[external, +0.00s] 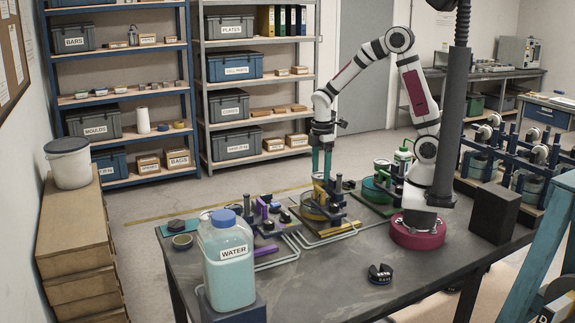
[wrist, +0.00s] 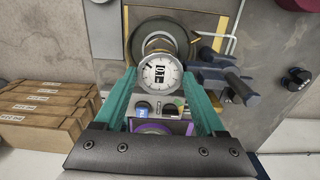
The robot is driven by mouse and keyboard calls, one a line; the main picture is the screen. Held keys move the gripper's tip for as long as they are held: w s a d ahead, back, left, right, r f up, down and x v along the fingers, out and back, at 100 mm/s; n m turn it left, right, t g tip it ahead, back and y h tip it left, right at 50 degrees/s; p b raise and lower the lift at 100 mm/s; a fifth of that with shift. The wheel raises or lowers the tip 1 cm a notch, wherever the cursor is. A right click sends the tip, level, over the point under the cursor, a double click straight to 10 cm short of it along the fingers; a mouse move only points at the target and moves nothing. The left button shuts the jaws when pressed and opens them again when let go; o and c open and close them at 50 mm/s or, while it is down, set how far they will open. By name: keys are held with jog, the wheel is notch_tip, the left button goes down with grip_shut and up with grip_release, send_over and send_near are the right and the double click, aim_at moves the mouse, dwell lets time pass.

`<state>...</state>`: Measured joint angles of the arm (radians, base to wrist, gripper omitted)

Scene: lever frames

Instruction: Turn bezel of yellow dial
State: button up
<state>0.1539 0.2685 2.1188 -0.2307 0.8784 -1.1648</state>
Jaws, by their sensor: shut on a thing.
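The yellow dial has a round olive-yellow body (external: 314,211) in the external view, on a flat plate in the middle of the bench. In the wrist view, its white face (wrist: 158,68) with dark markings and a grey bezel sits between the fingertips. My gripper (external: 322,178) points down over the dial with teal fingers. In the wrist view my gripper (wrist: 160,78) has a finger at each side of the bezel and is shut on it. The exact contact points are hard to see.
Dark lever posts (wrist: 222,82) are close to the right finger in the wrist view. A water jug (external: 227,258) stands at the bench front left. The front of the bench is mostly clear around a small black clamp-like part (external: 380,274).

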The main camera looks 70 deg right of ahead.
aim_at(321, 175)
jog(key=n, duration=0.4)
jog(key=shift+n, duration=0.3)
dwell(0.4)
jog(key=o, duration=1.1)
notch_tip(321, 175, up, 16)
jog(key=shift+f, duration=0.1)
